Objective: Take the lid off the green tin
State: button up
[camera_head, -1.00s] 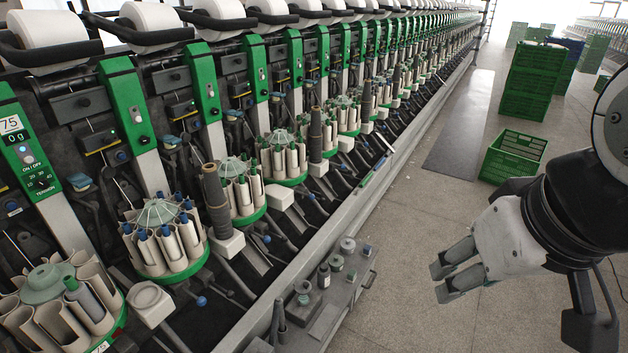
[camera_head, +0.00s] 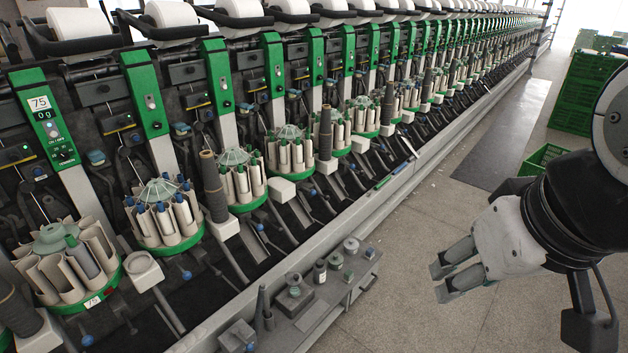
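A small grey-green round tin (camera_head: 336,262) stands on the grey shelf (camera_head: 318,312) at the machine's front edge. It looks like the green tin, but it is too small for me to tell its lid from its body. My gripper (camera_head: 440,283) is at the right, above the floor. Its two fingers are apart with nothing between them. It is well to the right of the tin and not touching anything.
Beside the tin stand a dark bottle (camera_head: 320,271), a grey round container (camera_head: 351,246) and a round piece on a block (camera_head: 294,286). The winder (camera_head: 190,240) fills the left. Green crates (camera_head: 575,95) stand at the back right. Floor between is clear.

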aim_at(335, 259)
jog(key=i, duration=1.35)
